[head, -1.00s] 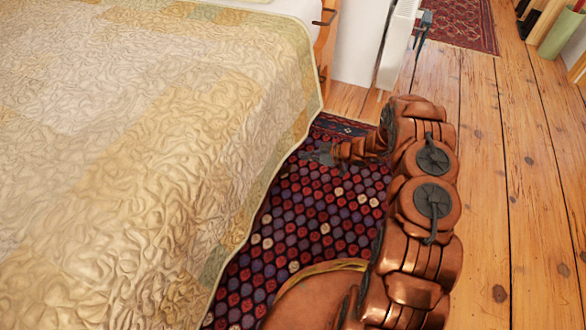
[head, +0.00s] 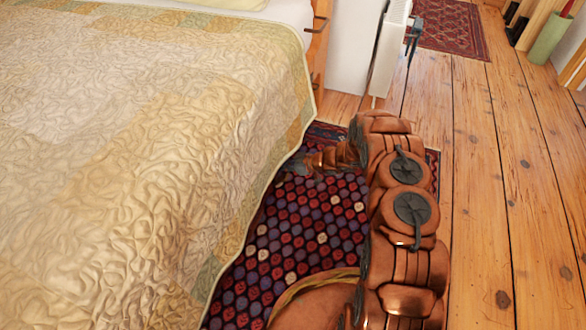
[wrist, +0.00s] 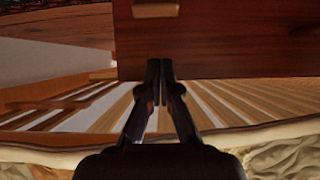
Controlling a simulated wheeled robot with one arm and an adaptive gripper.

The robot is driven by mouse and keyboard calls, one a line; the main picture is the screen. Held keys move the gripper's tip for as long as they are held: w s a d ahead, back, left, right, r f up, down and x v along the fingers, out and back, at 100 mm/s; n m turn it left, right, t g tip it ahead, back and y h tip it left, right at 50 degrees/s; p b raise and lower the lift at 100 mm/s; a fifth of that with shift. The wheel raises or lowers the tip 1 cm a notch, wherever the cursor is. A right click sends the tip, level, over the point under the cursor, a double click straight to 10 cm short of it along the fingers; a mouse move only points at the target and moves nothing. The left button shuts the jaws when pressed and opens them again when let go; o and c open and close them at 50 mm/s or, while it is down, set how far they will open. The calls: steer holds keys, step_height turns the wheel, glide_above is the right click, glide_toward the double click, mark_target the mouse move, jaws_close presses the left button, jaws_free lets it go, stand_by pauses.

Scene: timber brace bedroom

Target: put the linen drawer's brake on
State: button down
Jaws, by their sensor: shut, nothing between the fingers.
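My gripper (wrist: 162,72) is shut and empty in the wrist view. Its fingertips are at the lower edge of a dark reddish wood panel (wrist: 225,40), which looks like a drawer front; contact is unclear. A small lighter wood piece (wrist: 155,11) sits on that panel at the top edge of the picture. I cannot tell whether it is the brake or a handle. In the head view, my gripper (head: 302,166) is low beside the hanging quilt edge, partly blurred against the rug. The drawer is hidden there by the bed and quilt.
The quilted bed (head: 150,150) fills the left of the head view. A patterned rug (head: 310,225) lies beside it, with open plank floor (head: 500,200) to the right. Pale slats (wrist: 100,108) and the quilt (wrist: 285,150) show in the wrist view.

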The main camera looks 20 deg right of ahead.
mark_target(281, 180)
steer(key=shift+x, duration=1)
steer(key=shift+s+d+f+b, duration=0.3)
steer(key=shift+d+f+b, duration=0.1)
steer(key=shift+d+f, duration=0.1)
steer(key=shift+s+d+f+b, duration=0.3)
steer(key=shift+d+f+b, duration=0.1)
steer(key=shift+d, duration=0.1)
steer(key=shift+s+d+f, duration=0.3)
steer(key=shift+s+d, duration=0.05)
steer(key=shift+d, duration=0.1)
steer(key=shift+s+d, duration=0.1)
steer(key=shift+d, duration=0.05)
